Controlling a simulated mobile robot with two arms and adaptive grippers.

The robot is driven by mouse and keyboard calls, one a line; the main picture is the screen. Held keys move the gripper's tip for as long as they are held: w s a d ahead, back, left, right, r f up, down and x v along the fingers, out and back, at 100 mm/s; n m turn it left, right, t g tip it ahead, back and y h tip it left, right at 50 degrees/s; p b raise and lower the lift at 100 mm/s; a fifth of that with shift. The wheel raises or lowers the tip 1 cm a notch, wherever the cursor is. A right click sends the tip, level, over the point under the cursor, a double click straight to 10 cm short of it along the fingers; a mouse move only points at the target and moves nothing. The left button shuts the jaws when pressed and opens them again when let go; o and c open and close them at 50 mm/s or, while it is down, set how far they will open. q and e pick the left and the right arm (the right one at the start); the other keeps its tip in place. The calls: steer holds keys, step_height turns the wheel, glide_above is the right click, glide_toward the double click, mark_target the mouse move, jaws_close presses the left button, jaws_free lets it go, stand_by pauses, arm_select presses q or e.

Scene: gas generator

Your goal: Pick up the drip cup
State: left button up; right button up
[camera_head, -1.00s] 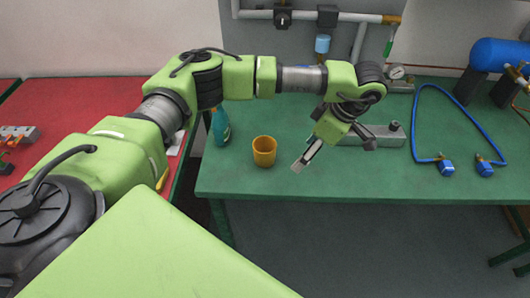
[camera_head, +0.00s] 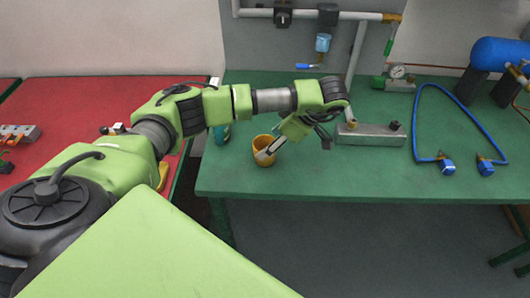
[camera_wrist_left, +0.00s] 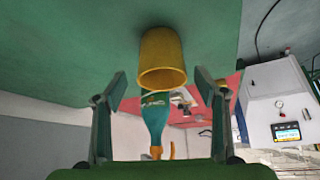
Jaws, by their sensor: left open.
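The drip cup, a yellow-orange cup (camera_head: 262,157), stands upright near the left front of the green table. It also shows in the left wrist view (camera_wrist_left: 161,57), ahead of and between the two fingers. My left gripper (camera_head: 269,151) is at the cup in the head view, overlapping its upper right part. In the left wrist view its fingers (camera_wrist_left: 158,98) are spread wide with nothing held between them. The cup lies beyond the fingertips there, and I see no contact. My right gripper is not in view.
A teal bottle (camera_head: 222,134) stands behind and left of the cup. A grey metal block (camera_head: 370,134) lies to the right on the green table (camera_head: 330,180). A blue hose (camera_head: 418,110) is farther right. A red table (camera_head: 75,105) is at left.

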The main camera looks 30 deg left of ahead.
arm_select(q)
steer(key=x, duration=0.4)
steer(key=shift+s+f, duration=0.1)
steer(key=shift+s, duration=0.05)
steer(key=shift+d, duration=0.1)
steer(key=c, duration=1.2)
